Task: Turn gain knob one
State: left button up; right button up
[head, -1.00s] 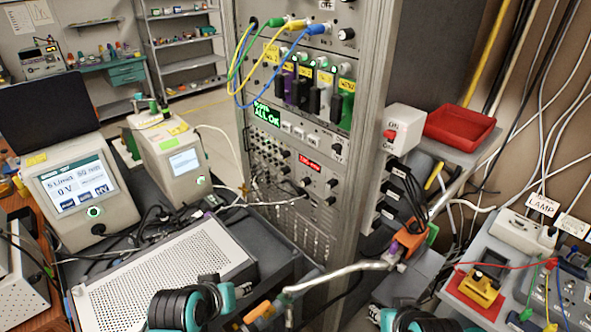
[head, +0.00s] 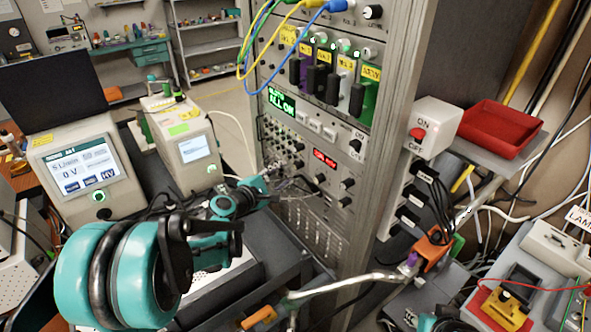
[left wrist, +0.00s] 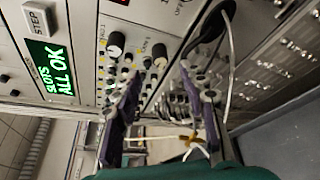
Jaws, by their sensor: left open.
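The rack panel (head: 283,150) with several small knobs stands in the middle of the head view, below a green display. In the left wrist view the panel appears turned on its side, with black knobs (left wrist: 115,42) and pale-capped knobs (left wrist: 159,62). Their labels are too small for me to tell which is gain knob one. My left gripper (head: 283,184) reaches the front of this panel. In the left wrist view my left gripper (left wrist: 160,78) is open, its purple fingers pointing at the panel, with pale-capped knobs showing between them. I cannot tell whether a finger touches anything. My right gripper is out of view.
Thin cables (left wrist: 229,60) hang from the panel close to the left fingers. A silver perforated box (head: 215,276) lies below my left arm. A bent metal pipe (head: 350,281) crosses in front of the rack. A red tray (head: 498,130) sits on a shelf at right.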

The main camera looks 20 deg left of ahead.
aim_at(295, 167)
pick_arm(q)
jog(key=b+x, duration=0.1)
jog(key=x, duration=0.5)
jog(key=shift+s, duration=0.1)
grip_shut()
